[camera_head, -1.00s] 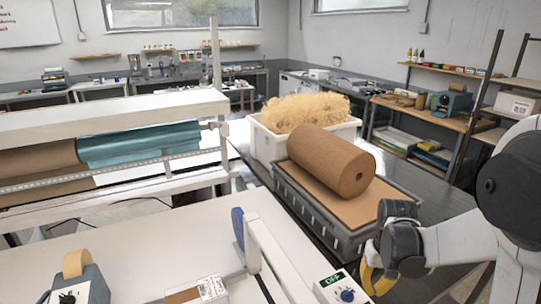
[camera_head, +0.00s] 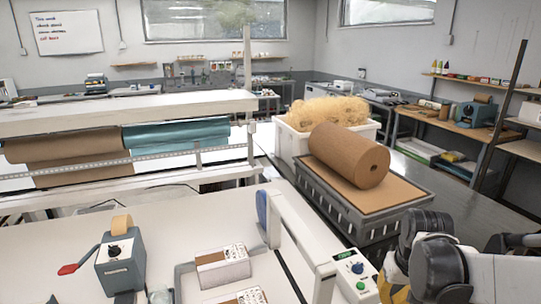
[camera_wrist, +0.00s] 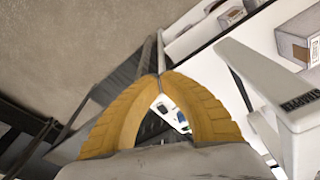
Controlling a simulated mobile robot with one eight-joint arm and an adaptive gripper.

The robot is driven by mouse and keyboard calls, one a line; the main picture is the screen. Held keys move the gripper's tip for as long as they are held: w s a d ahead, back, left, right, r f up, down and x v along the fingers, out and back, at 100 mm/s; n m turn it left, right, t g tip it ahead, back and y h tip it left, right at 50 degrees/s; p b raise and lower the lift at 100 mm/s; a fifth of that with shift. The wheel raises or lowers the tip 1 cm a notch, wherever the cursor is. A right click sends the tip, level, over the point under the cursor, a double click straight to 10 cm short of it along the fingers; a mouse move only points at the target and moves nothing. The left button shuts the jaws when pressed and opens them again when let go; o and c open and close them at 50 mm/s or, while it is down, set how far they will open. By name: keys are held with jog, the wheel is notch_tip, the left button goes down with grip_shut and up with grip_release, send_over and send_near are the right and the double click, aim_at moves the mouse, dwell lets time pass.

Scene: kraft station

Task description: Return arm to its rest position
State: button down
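Nothing is held at the tips. The gap between the curved fingers shows only the background. My arm is bent low at the right edge of the head view, and part of it is cut off by the frame.
A control box (camera_head: 354,275) stands left of my gripper. A grey crate (camera_head: 345,215) with a brown paper roll (camera_head: 345,155) lies behind it. A tape dispenser (camera_head: 120,262) and a box (camera_head: 222,267) stand on the white bench. Dark table top is clear right of the crate.

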jog(key=s+a+f+n+t+b, duration=0.1)
jog(key=s+a+f+t+b, duration=0.2)
jog(key=s+a+b, duration=0.6)
jog(key=shift+s+a+n+t+b, duration=0.2)
jog(key=shift+a+n+t+b, duration=0.15)
jog(key=shift+t+b, duration=0.85)
jog(key=shift+f, duration=0.1)
